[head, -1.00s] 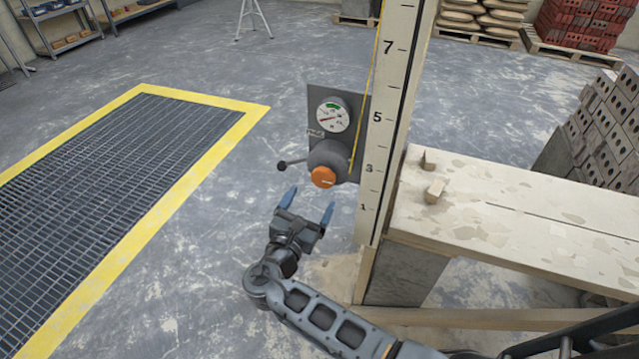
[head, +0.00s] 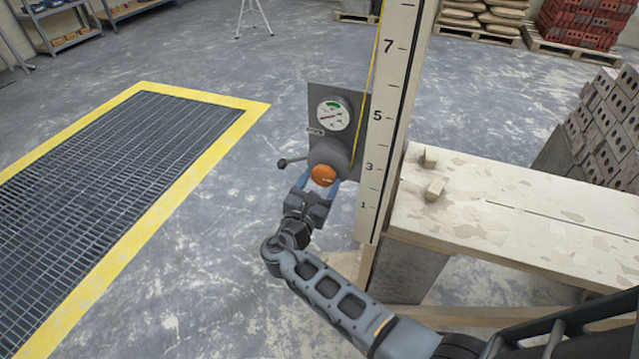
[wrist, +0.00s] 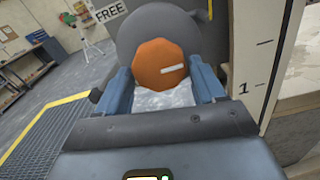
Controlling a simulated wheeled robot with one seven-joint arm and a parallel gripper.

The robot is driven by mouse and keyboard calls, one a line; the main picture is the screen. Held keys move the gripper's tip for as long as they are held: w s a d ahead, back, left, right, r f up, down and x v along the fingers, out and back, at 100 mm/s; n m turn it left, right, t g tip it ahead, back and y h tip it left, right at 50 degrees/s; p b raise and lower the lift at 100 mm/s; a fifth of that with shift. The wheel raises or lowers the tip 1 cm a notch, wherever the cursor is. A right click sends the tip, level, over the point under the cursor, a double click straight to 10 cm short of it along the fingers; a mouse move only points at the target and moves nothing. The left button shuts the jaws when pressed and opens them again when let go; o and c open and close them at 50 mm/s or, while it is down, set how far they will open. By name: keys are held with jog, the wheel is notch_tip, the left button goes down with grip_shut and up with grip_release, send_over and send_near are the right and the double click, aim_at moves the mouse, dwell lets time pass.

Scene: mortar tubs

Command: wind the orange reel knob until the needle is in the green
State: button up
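The orange reel knob (head: 323,175) sits on the front of a dark grey reel housing on the post's plate. In the wrist view the knob (wrist: 160,65) shows a white mark pointing to the right. The round gauge (head: 333,113) is above it, with a green band at the top of its dial. Its red needle points left and slightly down, outside the green. My gripper (head: 317,185) is open just in front of the knob. In the wrist view its blue fingers stand on either side of the knob, with small gaps visible.
A lever with a dark ball end (head: 283,163) sticks out left of the reel. A yellow line runs up beside the numbered post (head: 385,120). A plank bench (head: 510,215) with two small blocks stands right. A yellow-edged floor grate (head: 110,170) lies left.

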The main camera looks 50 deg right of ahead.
jog(key=c, duration=0.6)
jog(key=shift+f, duration=0.1)
jog(key=m+b, duration=0.3)
jog(key=shift+f+m, duration=0.1)
jog(key=shift+m, duration=0.3)
jog(key=m+b, duration=0.4)
jog(key=m, duration=0.1)
jog(key=shift+w+b, duration=0.1)
jog(key=shift+b, duration=0.25)
jog(key=m+b, duration=0.6)
jog(key=shift+m, duration=0.4)
jog(key=m+b, duration=0.4)
jog(key=shift+r, duration=0.2)
jog(key=shift+r+m+b, duration=0.15)
jog(key=shift+m+b, duration=0.85)
jog(key=shift+b, duration=0.05)
